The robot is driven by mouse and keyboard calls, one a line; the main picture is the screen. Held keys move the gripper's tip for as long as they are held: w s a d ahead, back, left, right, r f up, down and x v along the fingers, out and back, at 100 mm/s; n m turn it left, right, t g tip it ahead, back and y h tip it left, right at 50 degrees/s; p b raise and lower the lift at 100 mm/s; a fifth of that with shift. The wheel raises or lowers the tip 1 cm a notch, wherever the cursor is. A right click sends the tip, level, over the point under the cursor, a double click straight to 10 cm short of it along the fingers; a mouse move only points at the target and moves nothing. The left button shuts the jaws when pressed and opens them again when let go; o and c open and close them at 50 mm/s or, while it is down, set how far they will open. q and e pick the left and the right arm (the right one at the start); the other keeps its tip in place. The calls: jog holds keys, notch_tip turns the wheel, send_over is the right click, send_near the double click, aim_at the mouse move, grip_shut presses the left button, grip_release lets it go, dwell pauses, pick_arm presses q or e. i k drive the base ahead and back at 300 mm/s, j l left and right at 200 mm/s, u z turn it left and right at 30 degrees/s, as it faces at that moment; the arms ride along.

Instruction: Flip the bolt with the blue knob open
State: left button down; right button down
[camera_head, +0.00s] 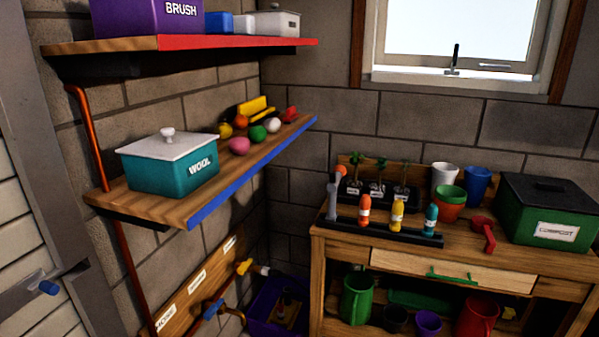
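The bolt with the blue knob (48,287) is at the lower left edge in the head view. It sits on a metal plate on the white slatted door, next to the grey door frame. Neither of my grippers shows in this view.
A wooden shelf (180,208) with a blue front edge, holding a teal WOOL box (172,172), juts from the wall right of the door. Wall taps (213,308) are below. A potting bench (420,252) stands at right.

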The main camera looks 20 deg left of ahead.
aim_at(45, 283)
jog(key=i+l+u, duration=0.2)
jog(key=i+u, duration=0.25)
jog(key=i+l+u, duration=0.7)
jog(key=u, duration=0.15)
